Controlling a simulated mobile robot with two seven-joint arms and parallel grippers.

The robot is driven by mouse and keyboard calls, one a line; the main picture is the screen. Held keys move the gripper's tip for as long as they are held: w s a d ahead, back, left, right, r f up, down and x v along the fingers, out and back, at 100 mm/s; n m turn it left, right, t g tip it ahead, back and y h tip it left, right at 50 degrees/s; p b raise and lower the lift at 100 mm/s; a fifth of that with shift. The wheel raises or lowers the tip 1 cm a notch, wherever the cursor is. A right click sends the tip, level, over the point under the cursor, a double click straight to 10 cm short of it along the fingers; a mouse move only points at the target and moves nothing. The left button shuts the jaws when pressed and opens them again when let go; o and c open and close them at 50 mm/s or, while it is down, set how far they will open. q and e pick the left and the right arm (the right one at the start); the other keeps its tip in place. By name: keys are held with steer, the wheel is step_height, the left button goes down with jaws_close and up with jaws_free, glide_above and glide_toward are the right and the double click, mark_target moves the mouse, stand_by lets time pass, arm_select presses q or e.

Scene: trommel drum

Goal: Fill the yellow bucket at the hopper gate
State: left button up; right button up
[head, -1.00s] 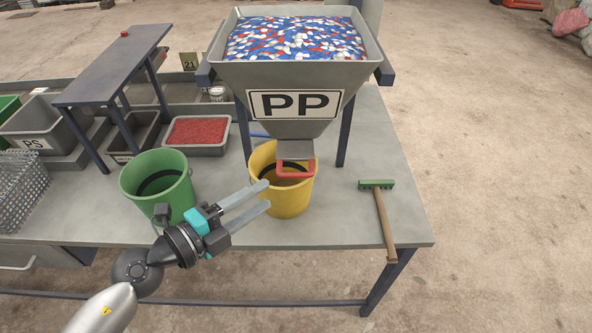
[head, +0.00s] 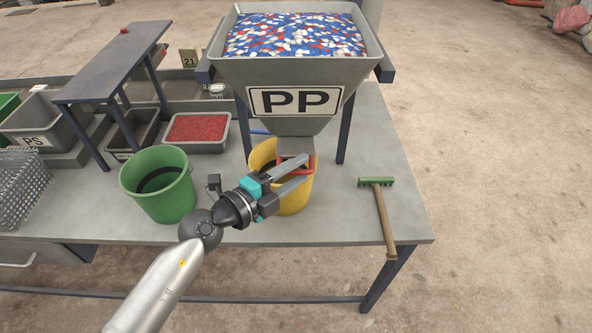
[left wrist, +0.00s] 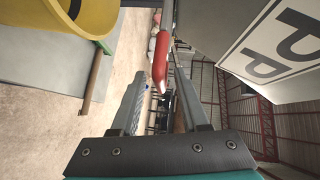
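The yellow bucket (head: 295,205) stands upright on the table under the grey PP hopper (head: 290,78). The hopper is full of blue, white and red flakes (head: 295,38). The hopper's gate has a red handle (head: 281,158) above the bucket's mouth. My left gripper (head: 305,168) is open at this handle. In the left wrist view, the red handle (left wrist: 160,62) shows between the spread fingertips, and I cannot tell whether they touch it. The bucket's rim (left wrist: 80,25) shows at top left there. The bucket's inside is mostly hidden. My right gripper is not in view.
A green bucket (head: 158,190) stands left of my left gripper. A tray of red granules (head: 198,129) lies behind it. A green-headed rake (head: 380,215) lies at the table's right side. The hopper's legs (head: 343,135) flank the yellow bucket.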

arm_select(q)
jaws_close()
steer(key=shift+s+f, duration=0.15)
steer(key=shift+f, duration=0.05)
stand_by(1.1)
